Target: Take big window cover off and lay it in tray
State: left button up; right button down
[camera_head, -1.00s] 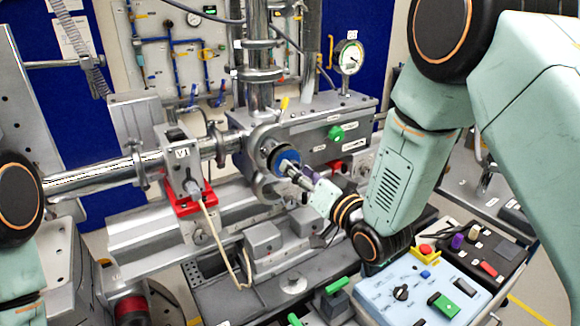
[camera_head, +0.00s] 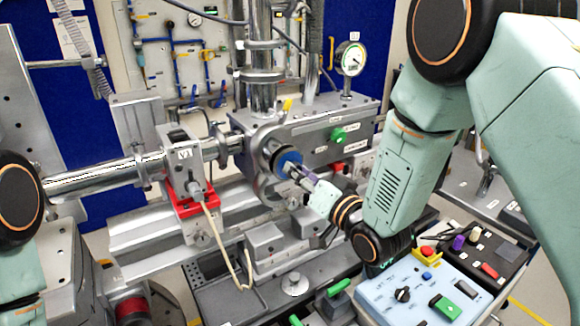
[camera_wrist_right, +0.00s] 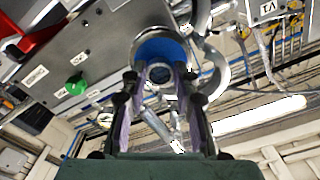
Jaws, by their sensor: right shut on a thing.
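The big window cover (camera_head: 290,158) is a blue disc with a dark rim at the front of the grey chamber (camera_head: 310,130). It faces my right gripper (camera_head: 297,172), which is shut on its middle. In the right wrist view the blue cover (camera_wrist_right: 160,48) is straight ahead, with the two fingers of my right gripper (camera_wrist_right: 160,78) on either side of a small round part at its centre. I cannot tell whether the cover still touches the flange behind it. My left gripper is out of view.
A light blue control box (camera_head: 385,298) with a red button stands at the lower right. A metal beam pipe (camera_head: 95,178) and a red-based V1 valve (camera_head: 197,200) with a cable are left of the chamber. A gauge (camera_head: 351,58) stands behind. Green handles (camera_head: 338,288) are below.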

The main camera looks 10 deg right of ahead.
jog(key=shift+d, duration=0.1)
jog(key=shift+s, duration=0.15)
dwell(0.4)
jog(key=shift+v, duration=0.9)
dwell(0.4)
jog(key=shift+p+v, duration=0.35)
jog(key=shift+v, duration=2.1)
